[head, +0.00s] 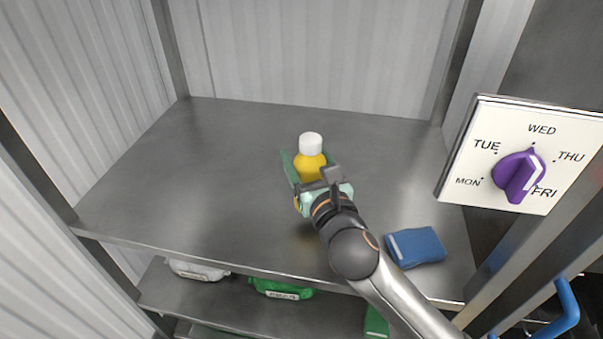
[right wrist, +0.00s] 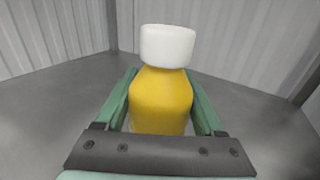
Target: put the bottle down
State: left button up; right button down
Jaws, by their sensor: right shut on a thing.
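A yellow bottle (head: 309,166) with a white cap (head: 311,143) is over the grey metal shelf (head: 220,165), near its middle. My right gripper (head: 312,178) is shut on the bottle. In the right wrist view the bottle (right wrist: 161,103) stands upright between the green fingers of my right gripper (right wrist: 161,110). The lower part of the bottle is hidden behind the gripper, so I cannot tell whether its base touches the shelf. My left gripper does not show.
A blue packet (head: 416,247) lies at the shelf's front right. A white panel (head: 520,155) with a purple dial (head: 519,175) stands at the right. A lower shelf holds a green packet (head: 281,289) and a white packet (head: 198,270). The upper shelf's left side is clear.

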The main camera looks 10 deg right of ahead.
aim_at(304, 173)
notch_tip(304, 173, down, 4)
jog(key=shift+r+b, duration=0.25)
jog(key=shift+b, duration=0.2)
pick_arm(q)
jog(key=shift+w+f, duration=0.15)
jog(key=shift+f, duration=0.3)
pick_arm(e)
jog(key=shift+f, duration=0.1)
jog(key=shift+f, duration=0.15)
